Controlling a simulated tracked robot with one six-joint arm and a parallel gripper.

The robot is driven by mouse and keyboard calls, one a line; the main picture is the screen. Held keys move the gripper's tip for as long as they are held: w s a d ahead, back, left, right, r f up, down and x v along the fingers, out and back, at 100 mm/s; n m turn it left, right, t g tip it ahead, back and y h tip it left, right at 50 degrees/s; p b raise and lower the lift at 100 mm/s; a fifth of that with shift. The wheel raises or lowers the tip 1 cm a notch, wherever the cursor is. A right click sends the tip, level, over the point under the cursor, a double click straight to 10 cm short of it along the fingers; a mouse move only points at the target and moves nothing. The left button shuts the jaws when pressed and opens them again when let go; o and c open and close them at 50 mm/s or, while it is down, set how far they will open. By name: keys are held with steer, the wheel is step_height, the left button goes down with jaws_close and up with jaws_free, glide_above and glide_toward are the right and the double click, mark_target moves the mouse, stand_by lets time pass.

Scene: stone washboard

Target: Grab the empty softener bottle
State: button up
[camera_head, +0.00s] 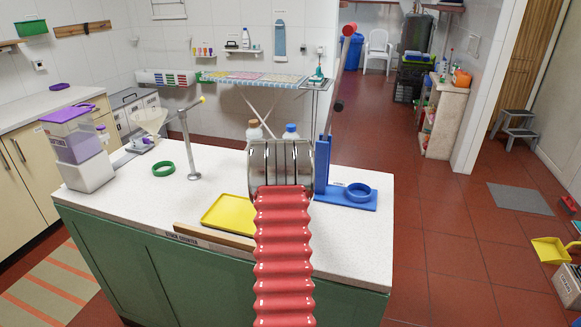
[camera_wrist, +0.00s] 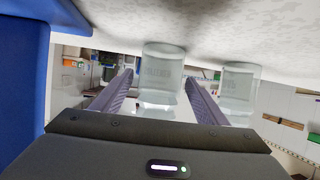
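Two pale bottles stand on the counter behind my wrist in the head view, one with a brown cap (camera_head: 254,124) and one with a blue cap (camera_head: 291,128). Their lower parts are hidden by my arm. In the wrist view, which is upside down, two clear, see-through bottles show: one straight ahead (camera_wrist: 163,60) and one to the right (camera_wrist: 240,78). Their labels are too faint to read, so I cannot tell which is the softener. My gripper (camera_wrist: 159,80) is open, its fingers lined up on either side of the straight-ahead bottle, with no contact visible.
A blue stand (camera_head: 349,195) with a ring and upright post is close on the right; its blue side (camera_wrist: 22,60) fills the wrist view's left. A yellow tray (camera_head: 229,213), green ring (camera_head: 163,169), metal post (camera_head: 189,145) and purple-lidded dispenser (camera_head: 77,145) stand on the white counter (camera_head: 352,245).

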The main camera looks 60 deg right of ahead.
steer(key=c, duration=0.9)
steer(key=shift+r, duration=0.1)
steer(key=shift+c, duration=0.2)
steer(key=shift+r, duration=4.9)
